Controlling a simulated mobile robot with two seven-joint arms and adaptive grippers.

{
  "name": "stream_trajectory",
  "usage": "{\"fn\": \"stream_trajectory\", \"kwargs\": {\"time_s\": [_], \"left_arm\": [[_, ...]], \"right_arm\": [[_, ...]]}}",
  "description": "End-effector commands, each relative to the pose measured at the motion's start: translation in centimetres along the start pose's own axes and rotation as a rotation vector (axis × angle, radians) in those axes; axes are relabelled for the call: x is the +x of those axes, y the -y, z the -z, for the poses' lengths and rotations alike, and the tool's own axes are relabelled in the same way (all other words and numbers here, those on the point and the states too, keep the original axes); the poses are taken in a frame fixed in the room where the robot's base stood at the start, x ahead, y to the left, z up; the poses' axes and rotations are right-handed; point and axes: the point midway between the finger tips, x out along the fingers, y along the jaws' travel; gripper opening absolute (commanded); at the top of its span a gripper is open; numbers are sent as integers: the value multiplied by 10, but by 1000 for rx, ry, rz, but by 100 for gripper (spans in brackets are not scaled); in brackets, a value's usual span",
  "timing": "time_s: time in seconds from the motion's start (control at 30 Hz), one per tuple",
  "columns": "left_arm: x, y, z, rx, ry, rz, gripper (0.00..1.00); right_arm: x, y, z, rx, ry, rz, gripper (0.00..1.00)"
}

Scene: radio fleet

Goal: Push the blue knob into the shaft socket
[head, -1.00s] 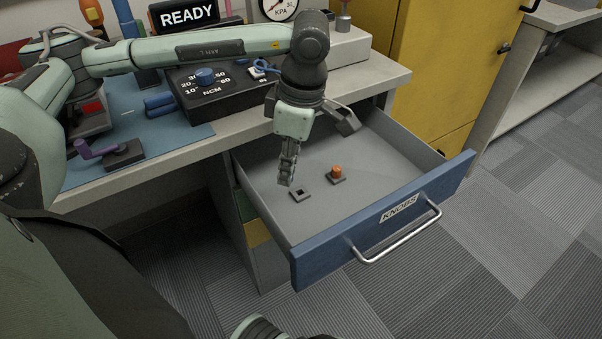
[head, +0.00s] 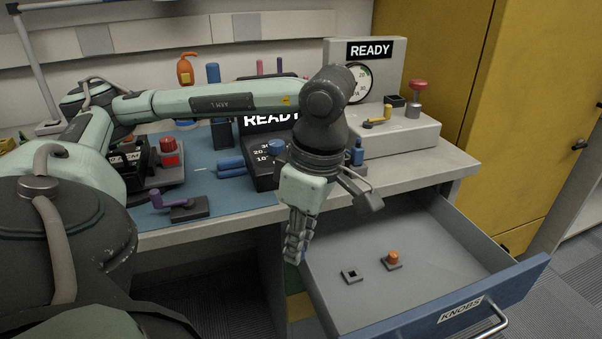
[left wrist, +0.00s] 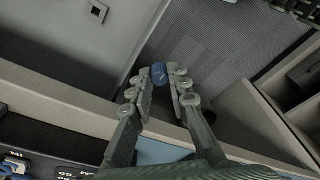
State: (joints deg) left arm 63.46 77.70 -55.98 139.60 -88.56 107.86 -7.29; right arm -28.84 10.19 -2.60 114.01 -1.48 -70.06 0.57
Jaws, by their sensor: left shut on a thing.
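My left gripper (head: 297,245) points down by the bench's front edge, at the open drawer's left side. In the left wrist view it (left wrist: 160,84) is shut on the blue knob (left wrist: 159,74), a small ribbed cylinder between the fingertips. The fingers hide the knob in the head view. I cannot pick out the shaft socket for certain. A red-knobbed unit (head: 169,152) stands on the blue mat, partly behind my arm. My right gripper is not in view.
The drawer (head: 440,235) stands open, holding an orange knob (head: 393,257) in a holder and an empty square holder (head: 352,275). A dial box (head: 268,170), purple-handled crank (head: 178,205), blue cylinders (head: 230,167) and gauge unit (head: 395,135) stand on the bench.

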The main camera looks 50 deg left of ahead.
Motion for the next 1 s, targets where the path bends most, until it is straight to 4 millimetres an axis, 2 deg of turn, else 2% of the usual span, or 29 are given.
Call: {"fn": "stream_trajectory", "kwargs": {"time_s": [0.8,1.0], "left_arm": [[-29,0,4,0,0,0,5],[-30,0,4,0,0,0,5]], "right_arm": [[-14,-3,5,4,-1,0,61],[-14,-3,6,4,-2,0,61]]}}
